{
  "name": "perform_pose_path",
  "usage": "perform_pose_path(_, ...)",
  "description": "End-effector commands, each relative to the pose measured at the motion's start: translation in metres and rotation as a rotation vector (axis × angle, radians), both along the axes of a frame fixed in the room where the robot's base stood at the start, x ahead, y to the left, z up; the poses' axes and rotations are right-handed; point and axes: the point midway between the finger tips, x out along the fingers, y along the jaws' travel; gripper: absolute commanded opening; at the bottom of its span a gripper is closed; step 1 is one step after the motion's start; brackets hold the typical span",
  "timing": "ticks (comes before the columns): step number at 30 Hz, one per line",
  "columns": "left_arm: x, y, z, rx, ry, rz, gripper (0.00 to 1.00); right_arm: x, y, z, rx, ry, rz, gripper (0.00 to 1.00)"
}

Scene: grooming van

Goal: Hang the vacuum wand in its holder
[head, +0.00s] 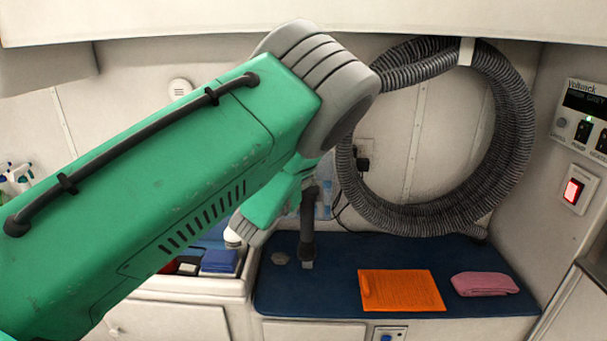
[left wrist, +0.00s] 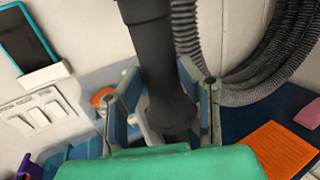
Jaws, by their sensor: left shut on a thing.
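The vacuum wand (left wrist: 154,62) is a dark grey tube, roughly upright between the fingers of my left gripper (left wrist: 162,90) in the left wrist view. The gripper is shut on it. In the head view the wand's lower part (head: 307,240) hangs below my green left arm, its end close above the blue mat. The arm hides the upper wand and most of the gripper there. A ribbed grey hose (head: 515,120) hangs coiled on the back wall from a white bracket (head: 466,51). I cannot make out a wand holder for certain. My right gripper is not in view.
The blue mat (head: 335,268) bears an orange cloth (head: 400,290) and a folded pink cloth (head: 485,284). A tray with a blue box (head: 219,261) is left of it. A control panel (head: 585,118) and red switch (head: 573,191) are at right. An overhead cabinet (head: 200,18) spans the top.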

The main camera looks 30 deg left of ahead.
Motion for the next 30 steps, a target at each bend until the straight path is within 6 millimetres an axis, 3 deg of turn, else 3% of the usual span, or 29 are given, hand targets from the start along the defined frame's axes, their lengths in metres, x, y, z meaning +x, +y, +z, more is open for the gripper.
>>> perform_pose_path(11, 0.0003, 0.0001, -0.0018, 0.002, -0.004, 0.0, 0.0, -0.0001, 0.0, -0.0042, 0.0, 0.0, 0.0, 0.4)
perform_pose_path(12, 0.0003, 0.0001, -0.0018, 0.002, -0.004, 0.0, 0.35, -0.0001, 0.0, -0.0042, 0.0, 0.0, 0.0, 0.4)
perform_pose_path(14, 0.0003, 0.0002, -0.0019, 0.002, -0.004, 0.0, 0.56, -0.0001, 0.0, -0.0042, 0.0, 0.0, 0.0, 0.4)
perform_pose_path(21, 0.0005, 0.0002, -0.0031, 0.001, -0.001, 0.0, 0.56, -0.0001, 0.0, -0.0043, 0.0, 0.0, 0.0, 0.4)
perform_pose_path(24, 0.0001, 0.0, -0.0047, 0.001, 0.002, 0.0, 0.83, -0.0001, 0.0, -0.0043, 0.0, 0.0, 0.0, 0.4)
perform_pose_path(30, 0.0002, 0.0001, -0.0041, 0.001, 0.001, 0.0, 0.83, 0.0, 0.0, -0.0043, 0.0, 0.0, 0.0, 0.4)
